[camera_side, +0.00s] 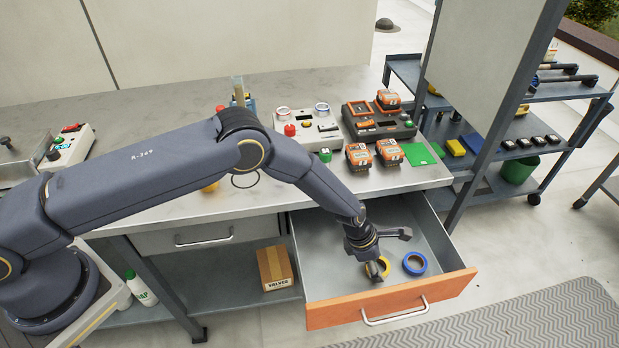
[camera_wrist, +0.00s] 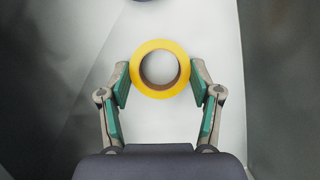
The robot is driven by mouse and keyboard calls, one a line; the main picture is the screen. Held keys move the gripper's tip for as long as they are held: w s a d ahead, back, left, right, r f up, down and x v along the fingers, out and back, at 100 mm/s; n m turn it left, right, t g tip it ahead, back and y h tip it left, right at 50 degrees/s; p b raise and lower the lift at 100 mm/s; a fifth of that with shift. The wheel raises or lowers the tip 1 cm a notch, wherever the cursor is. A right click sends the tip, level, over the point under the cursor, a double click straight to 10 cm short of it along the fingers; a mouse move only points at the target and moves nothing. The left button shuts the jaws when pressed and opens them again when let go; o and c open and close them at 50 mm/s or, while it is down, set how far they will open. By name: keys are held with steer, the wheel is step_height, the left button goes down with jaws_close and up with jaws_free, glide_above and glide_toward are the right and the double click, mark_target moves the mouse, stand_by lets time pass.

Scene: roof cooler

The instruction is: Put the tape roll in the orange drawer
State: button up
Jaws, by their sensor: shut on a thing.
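The orange drawer (camera_side: 392,300) is pulled open under the workbench, with grey inner walls and an orange front. My gripper (camera_side: 391,253) is down inside the drawer opening. It is shut on a yellow tape roll (camera_wrist: 141,80), whose outer rim is between the two green-padded fingers in the wrist view. In the side view the yellow tape roll (camera_side: 386,266) is partly hidden by a finger. A blue tape roll (camera_side: 415,263) lies in the drawer just right of the yellow one. I cannot tell whether the yellow roll touches the drawer floor.
The workbench (camera_side: 330,193) above the drawer holds orange-black boxes (camera_side: 358,157), a grey-and-orange device (camera_side: 372,122) and a green card (camera_side: 419,154). A cardboard box (camera_side: 274,268) stands on the lower shelf left of the drawer. A post (camera_side: 485,160) rises right of the drawer.

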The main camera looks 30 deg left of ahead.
steer(key=o, duration=1.1)
steer(key=shift+f, duration=0.1)
